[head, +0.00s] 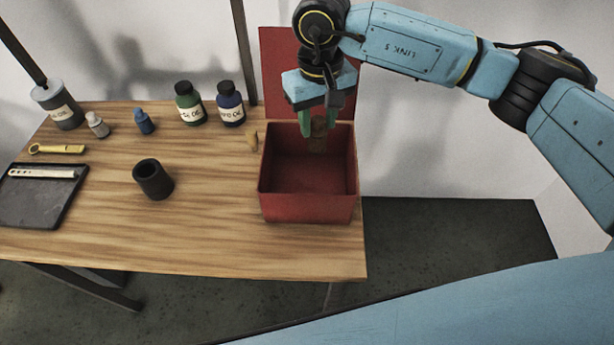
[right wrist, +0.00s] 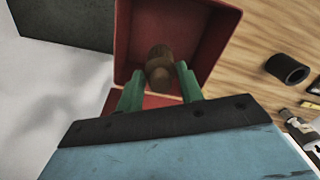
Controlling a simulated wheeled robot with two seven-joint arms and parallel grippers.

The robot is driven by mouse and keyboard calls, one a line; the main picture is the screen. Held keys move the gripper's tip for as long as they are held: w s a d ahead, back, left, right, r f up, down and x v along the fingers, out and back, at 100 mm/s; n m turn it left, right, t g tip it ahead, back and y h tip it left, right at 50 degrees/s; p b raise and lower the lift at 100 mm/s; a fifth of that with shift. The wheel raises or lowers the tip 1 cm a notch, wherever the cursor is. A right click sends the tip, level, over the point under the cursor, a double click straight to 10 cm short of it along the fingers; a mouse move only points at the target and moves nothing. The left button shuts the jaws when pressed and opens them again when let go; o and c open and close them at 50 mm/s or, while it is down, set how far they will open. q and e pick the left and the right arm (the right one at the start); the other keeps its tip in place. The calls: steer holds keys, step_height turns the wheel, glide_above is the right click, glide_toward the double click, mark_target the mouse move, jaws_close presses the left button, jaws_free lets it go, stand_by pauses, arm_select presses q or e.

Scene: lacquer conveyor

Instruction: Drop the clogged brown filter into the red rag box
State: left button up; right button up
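The clogged brown filter (head: 318,143) is a small, dark brown piece between the green fingers of my right gripper (head: 319,126). In the right wrist view the filter (right wrist: 159,66) sits between the fingertips (right wrist: 160,82) and sticks out past them. My right gripper is shut on it and points down over the back part of the red rag box (head: 308,208). The box is open, its lid (head: 280,75) standing up at the back. The filter hangs above the box floor, and the visible floor is bare. My left gripper is not in view.
A black cup (head: 153,179), green bottle (head: 189,105), blue bottle (head: 230,105), yellow wrench (head: 57,149) and dark tray (head: 38,205) are farther left. The table's front middle is clear.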

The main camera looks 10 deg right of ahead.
steer(key=o, duration=0.4)
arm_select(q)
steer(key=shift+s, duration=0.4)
arm_select(e)
steer(key=shift+o, duration=0.2)
arm_select(q)
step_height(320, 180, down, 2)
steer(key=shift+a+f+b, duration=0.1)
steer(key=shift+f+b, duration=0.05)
steer(key=shift+b, duration=0.9)
arm_select(e)
step_height(320, 180, up, 14)
steer(key=shift+f, duration=0.25)
